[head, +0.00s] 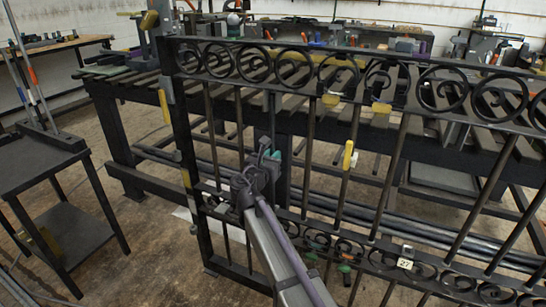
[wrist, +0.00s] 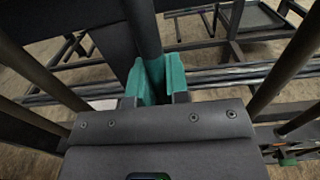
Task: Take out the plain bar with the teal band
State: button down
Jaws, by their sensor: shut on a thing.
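The black scroll gate (head: 290,54) stands across the head view, with several plain upright bars between its scroll rails. My gripper (head: 270,152) is at mid height on a dark plain bar (head: 271,108) toward the gate's left part. In the wrist view, my gripper (wrist: 155,82) has teal jaw pieces closed on both sides of this bar (wrist: 144,28). The bar looks upright in the gate. I cannot tell a teal band on it apart from the teal jaw pieces, and its lower part is hidden by my gripper and arm.
Neighbouring gate bars (wrist: 290,62) stand close on both sides. A yellow piece (head: 348,156) sits on a bar to the right, and a tag marked 27 (head: 404,264) hangs low. A slatted bench (head: 130,84) stands behind the gate, and a dark side table (head: 40,155) at left.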

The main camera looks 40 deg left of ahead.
jog(key=shift+v, duration=1.6)
